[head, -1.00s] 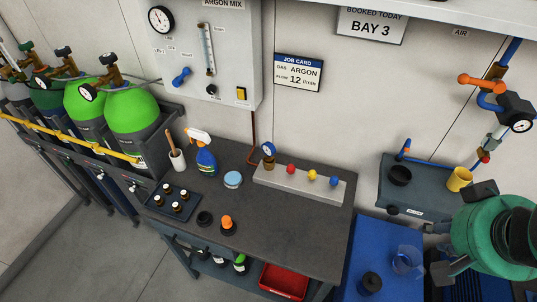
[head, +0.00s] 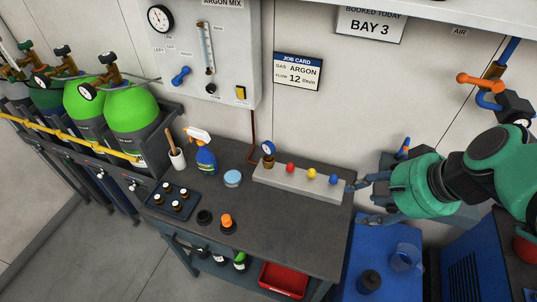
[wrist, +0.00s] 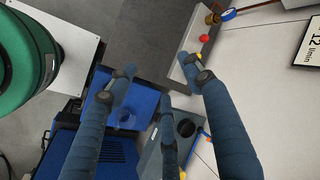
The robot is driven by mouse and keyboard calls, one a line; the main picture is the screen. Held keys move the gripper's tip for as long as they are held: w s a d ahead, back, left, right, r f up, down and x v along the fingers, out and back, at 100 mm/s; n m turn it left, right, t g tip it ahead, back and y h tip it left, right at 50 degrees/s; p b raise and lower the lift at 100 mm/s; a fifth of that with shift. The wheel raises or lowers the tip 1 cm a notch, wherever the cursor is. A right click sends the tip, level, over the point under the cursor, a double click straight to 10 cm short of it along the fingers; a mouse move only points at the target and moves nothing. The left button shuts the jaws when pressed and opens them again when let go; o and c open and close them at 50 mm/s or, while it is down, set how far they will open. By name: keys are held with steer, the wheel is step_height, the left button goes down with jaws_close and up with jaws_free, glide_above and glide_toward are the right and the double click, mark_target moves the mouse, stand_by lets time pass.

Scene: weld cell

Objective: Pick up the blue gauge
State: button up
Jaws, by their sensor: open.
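The blue gauge (head: 268,147) has a blue rim and a pale face. It stands on a brass fitting at the left end of a grey bar (head: 265,180) on the bench. My gripper (head: 362,200) is open and empty, beyond the right end of the bar, well to the right of the gauge. In the wrist view my gripper (wrist: 155,72) has its fingers spread, with one overlapping the bar's near end.
Red (head: 290,168), yellow (head: 312,173) and blue (head: 334,180) knobs stand along the bar, right of the gauge. A spray bottle (head: 205,160) and round tin (head: 232,179) are to its left. A clear cup (head: 406,257) stands below my gripper.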

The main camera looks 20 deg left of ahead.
steer(key=w+a+f+m+g+y, duration=0.1)
steer(key=w+a+m+y, duration=0.1)
steer(key=a, duration=0.2)
steer(key=w+a+f+m+y, duration=0.1)
steer(key=w+a+f+m, duration=0.15)
steer(key=a, duration=0.25)
steer(key=m+t+y, duration=0.3)
steer(key=m+y, duration=0.1)
steer(key=m, duration=1)
glide_toward(272, 149)
steer(key=shift+s+d+f+p, duration=0.1)
steer(key=shift+s+d+p, duration=0.15)
steer(key=shift+d+p, duration=0.2)
steer(key=shift+t, duration=0.3)
steer(key=shift+b+x, duration=0.7)
steer(key=shift+x, duration=3.6)
steer(key=shift+a+y, duration=0.15)
steer(key=shift+y, duration=0.15)
